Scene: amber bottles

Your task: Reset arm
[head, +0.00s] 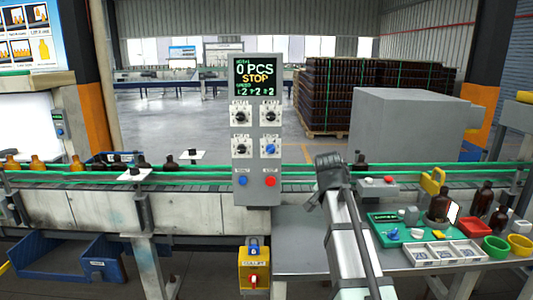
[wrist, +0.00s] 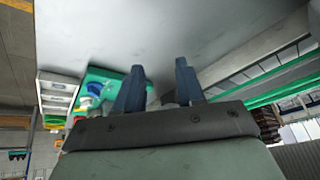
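My gripper (head: 328,166) is raised above the near edge of the conveyor, right of the control panel, with my arm reaching up from below. In the wrist view its two dark fingers (wrist: 159,80) stand apart with only grey table surface between them, so it is open and empty. Amber bottles stand apart from it: one (head: 438,207) on the green tray (head: 385,238), others (head: 484,196) at the table's right, and several (head: 143,164) on the conveyor (head: 90,175) at left. A dark bottle (head: 360,160) stands on the conveyor just right of my gripper.
The control panel (head: 256,130) reads "0 PCS STOP" and stands just left of my gripper. A large grey box (head: 410,120) stands behind the conveyor. The table's left part is bare.

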